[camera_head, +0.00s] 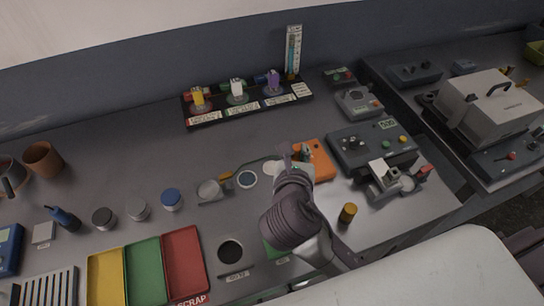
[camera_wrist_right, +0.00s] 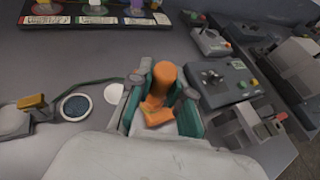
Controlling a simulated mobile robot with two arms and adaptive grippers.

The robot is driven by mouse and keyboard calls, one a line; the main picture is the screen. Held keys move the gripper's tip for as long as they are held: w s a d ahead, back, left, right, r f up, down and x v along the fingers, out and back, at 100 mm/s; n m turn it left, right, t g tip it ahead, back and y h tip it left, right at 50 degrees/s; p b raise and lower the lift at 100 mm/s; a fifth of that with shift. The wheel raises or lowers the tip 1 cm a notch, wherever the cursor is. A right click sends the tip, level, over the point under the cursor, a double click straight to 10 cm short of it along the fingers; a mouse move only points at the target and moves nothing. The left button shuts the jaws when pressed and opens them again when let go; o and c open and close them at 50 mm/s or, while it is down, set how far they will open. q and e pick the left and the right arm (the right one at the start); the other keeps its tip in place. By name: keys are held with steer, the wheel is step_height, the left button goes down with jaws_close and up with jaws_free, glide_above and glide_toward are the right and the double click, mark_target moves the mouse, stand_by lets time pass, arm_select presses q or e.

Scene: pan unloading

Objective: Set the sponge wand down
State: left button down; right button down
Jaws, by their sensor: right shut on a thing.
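My right gripper (camera_head: 298,160) is low over the bench, beside and partly over an orange block (camera_head: 319,165). In the right wrist view, the gripper's teal-edged fingers (camera_wrist_right: 163,100) stand on either side of an orange shape (camera_wrist_right: 163,78). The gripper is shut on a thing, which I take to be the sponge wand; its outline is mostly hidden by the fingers. I cannot tell how much of the orange between the fingers is the wand and how much is the block. I cannot tell whether the held thing touches a surface. My left gripper is not in view.
A grey control box (camera_head: 372,145) stands right of the orange block, with a clamp-like device (camera_head: 392,182) before it. A white disc (camera_head: 270,168), a dark-rimmed round dish (camera_head: 247,180) and a grey scale-like item (camera_head: 209,190) lie left. A brass cylinder (camera_head: 347,213) stands to the right.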

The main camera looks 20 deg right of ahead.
steer(key=w+a+f, duration=0.1)
steer(key=w, duration=0.1)
steer(key=w+f, duration=0.2)
steer(key=w+a+f, duration=0.1)
steer(key=w, duration=0.1)
steer(key=shift+w+a+f, duration=0.15)
steer(key=shift+w+a, duration=0.15)
steer(key=shift+w, duration=0.1)
steer(key=shift+w+a+f, duration=0.15)
steer(key=shift+w+f, duration=0.1)
steer(key=shift+w, duration=0.05)
step_height(320, 180, down, 4)
steer(key=shift+w+r, duration=0.1)
steer(key=shift+f, duration=0.2)
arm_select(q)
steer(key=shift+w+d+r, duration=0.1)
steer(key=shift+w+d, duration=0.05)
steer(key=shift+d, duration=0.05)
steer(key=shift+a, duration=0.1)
arm_select(e)
steer(key=shift+f, duration=0.1)
steer(key=c, duration=1.1)
jaws_free()
